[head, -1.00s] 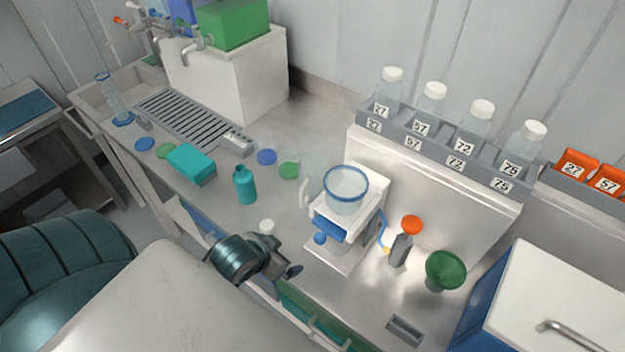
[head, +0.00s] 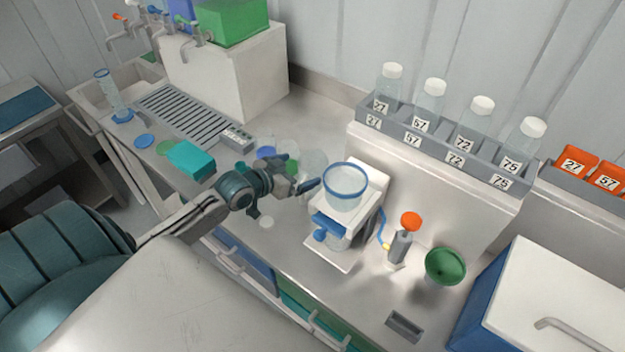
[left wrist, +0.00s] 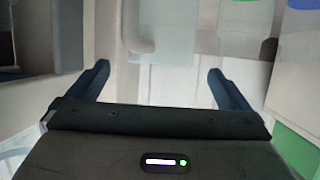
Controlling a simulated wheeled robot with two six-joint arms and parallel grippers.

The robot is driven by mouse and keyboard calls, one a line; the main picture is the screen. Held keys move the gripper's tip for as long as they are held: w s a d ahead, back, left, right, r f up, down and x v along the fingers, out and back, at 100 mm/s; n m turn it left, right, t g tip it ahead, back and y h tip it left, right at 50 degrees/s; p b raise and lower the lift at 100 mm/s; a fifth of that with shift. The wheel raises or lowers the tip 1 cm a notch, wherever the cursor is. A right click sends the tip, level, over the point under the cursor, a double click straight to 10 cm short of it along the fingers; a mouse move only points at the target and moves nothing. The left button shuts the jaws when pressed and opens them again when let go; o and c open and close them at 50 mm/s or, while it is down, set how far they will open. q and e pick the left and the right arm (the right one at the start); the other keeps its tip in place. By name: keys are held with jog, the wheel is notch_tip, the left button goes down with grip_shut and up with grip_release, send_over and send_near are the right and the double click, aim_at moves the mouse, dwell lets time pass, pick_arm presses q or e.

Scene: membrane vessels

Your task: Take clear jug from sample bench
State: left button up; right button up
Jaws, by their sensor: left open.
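The clear jug (head: 313,163) is a see-through vessel on the bench, just left of the white filter stand; my left gripper partly hides it in the head view. In the left wrist view the jug (left wrist: 175,35) is at top centre, with its pale handle (left wrist: 138,40) on its left side. My left gripper (head: 306,186) is beside the jug. In the left wrist view its fingers (left wrist: 158,78) are spread apart with nothing gripped, and the handle shows beyond the gap between them. My right gripper is not in view.
A filter stand with a blue-rimmed funnel (head: 345,188) is close on the right. Numbered bottles stand in a grey rack (head: 440,150). The bench front right holds a green funnel (head: 445,266).

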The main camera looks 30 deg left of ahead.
aim_at(322, 161)
pick_arm(q)
jog(key=shift+w+d+f, duration=0.15)
jog(key=shift+w+f, duration=0.1)
jog(key=shift+w, duration=0.4)
jog(key=shift+w+p, duration=0.45)
jog(key=shift+w, duration=0.1)
jog(key=p+x, duration=0.1)
jog(key=x, duration=0.2)
jog(key=shift+w+f, duration=0.15)
jog(key=shift+w, duration=0.05)
jog(key=shift+w+d+f, duration=0.1)
jog(key=shift+w+f, duration=0.15)
jog(key=shift+w, duration=0.1)
jog(key=shift+s, duration=0.1)
jog(key=c, duration=1.3)
jog(key=shift+c, duration=0.2)
